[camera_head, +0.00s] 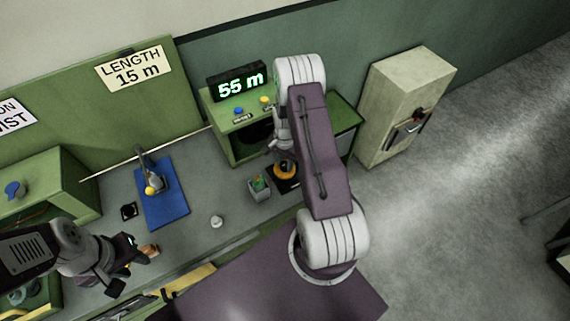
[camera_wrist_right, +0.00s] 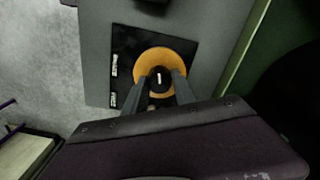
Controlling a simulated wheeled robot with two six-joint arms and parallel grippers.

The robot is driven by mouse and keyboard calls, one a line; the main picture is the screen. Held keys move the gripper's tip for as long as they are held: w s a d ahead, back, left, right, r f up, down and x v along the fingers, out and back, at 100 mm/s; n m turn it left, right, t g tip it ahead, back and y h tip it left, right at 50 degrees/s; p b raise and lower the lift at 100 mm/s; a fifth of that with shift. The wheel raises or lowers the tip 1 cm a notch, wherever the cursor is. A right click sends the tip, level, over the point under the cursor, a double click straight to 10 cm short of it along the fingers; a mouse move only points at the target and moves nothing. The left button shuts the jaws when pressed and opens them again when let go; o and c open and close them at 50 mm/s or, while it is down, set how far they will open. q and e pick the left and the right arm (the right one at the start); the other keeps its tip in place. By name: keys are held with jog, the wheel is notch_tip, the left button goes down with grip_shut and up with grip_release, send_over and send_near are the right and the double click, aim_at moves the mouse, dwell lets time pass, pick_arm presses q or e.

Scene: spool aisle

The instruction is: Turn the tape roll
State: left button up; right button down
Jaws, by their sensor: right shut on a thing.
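The tape roll is an orange ring (camera_wrist_right: 180,57) around a dark centre with a small white mark, on a black plate (camera_wrist_right: 125,45) with white labels. In the head view the orange ring (camera_head: 285,173) is partly hidden by my right arm. My right gripper (camera_wrist_right: 159,84) reaches over the roll from above, its two fingers closed on the dark centre. My left gripper (camera_head: 140,255) is over the bench at lower left, beside a small tan piece (camera_head: 150,250). Whether it holds that piece is unclear.
A blue mat (camera_head: 166,204) bears a small device, with a white knob (camera_head: 217,221) nearby. A cream cabinet (camera_head: 395,110) stands at right, with open floor beyond.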

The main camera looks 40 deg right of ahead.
jog(key=shift+m+b, duration=0.3)
jog(key=shift+m, duration=1)
jog(key=shift+m, duration=0.3)
jog(key=c, duration=1)
grip_release()
jog(key=shift+a+r, duration=0.1)
jog(key=shift+a, duration=0.05)
